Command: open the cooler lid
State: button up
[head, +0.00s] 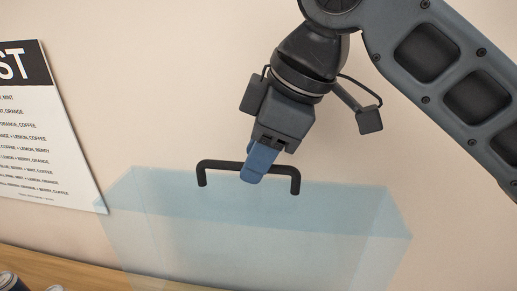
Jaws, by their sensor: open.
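The cooler (250,255) is a see-through pale blue box in the lower middle of the head view. Its lid (340,205) lies flat on top and looks closed. A black bar handle (220,163) stands up from the lid. My gripper (256,172), with blue fingers, points down at the middle of the handle. The fingers overlap the bar in the picture and hide part of it. Whether they touch the bar or straddle it cannot be told. My gripper is open.
A wooden surface (75,270) runs along the lower left, with cans (12,282) at the corner. A printed list board (40,130) is on the left against the plain wall (160,80). The wall is close behind the cooler.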

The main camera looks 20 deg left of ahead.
jog(key=shift+c, duration=0.5)
grip_shut()
